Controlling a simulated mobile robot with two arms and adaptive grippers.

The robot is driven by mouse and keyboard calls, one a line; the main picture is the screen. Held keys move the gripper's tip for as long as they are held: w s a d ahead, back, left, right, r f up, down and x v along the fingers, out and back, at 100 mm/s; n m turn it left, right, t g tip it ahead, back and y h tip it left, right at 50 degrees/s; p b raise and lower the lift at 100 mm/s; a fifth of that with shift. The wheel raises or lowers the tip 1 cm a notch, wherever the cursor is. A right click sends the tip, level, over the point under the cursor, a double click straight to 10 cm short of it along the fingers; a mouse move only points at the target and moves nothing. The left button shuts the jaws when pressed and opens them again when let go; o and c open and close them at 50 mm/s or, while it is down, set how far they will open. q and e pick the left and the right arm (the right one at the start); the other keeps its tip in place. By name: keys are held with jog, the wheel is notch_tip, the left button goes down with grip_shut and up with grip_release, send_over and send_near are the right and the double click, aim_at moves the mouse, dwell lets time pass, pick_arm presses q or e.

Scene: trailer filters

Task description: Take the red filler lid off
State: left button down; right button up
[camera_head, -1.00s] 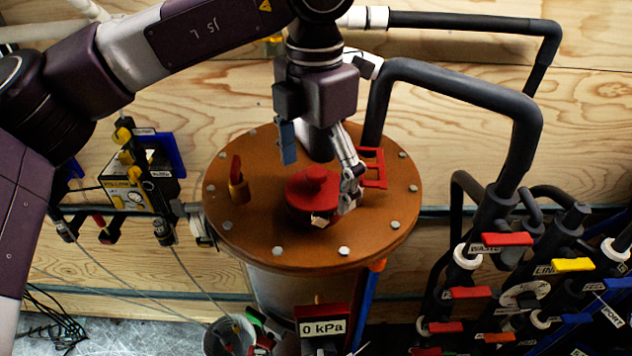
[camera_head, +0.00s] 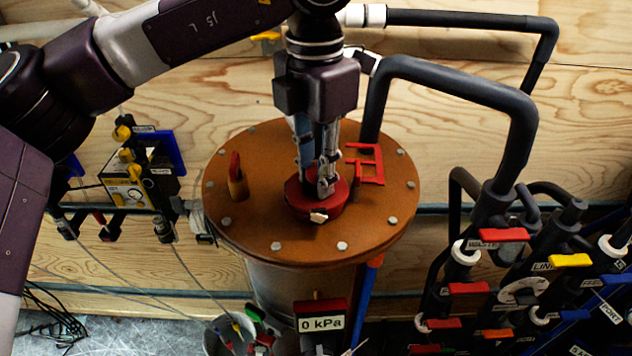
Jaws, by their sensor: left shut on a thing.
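The red filler lid (camera_head: 300,208) sits on the round orange-brown tank top (camera_head: 265,225), near its middle. My left gripper (camera_head: 314,186) points straight down over the lid, and its fingers are shut on the lid's raised knob. The fingers hide most of the knob. The lid's lower rim shows around and in front of the fingertips. I cannot tell whether the lid is lifted from the tank. My right gripper is not in view.
A red bracket (camera_head: 371,165) stands just right of the lid, and a brass valve with a red handle (camera_head: 236,178) stands left. A thick dark pipe (camera_head: 450,85) arches behind and right. Valves with coloured handles (camera_head: 500,236) crowd the right side.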

pick_arm(q)
jog(key=shift+a+f, duration=0.15)
jog(key=shift+f, duration=0.2)
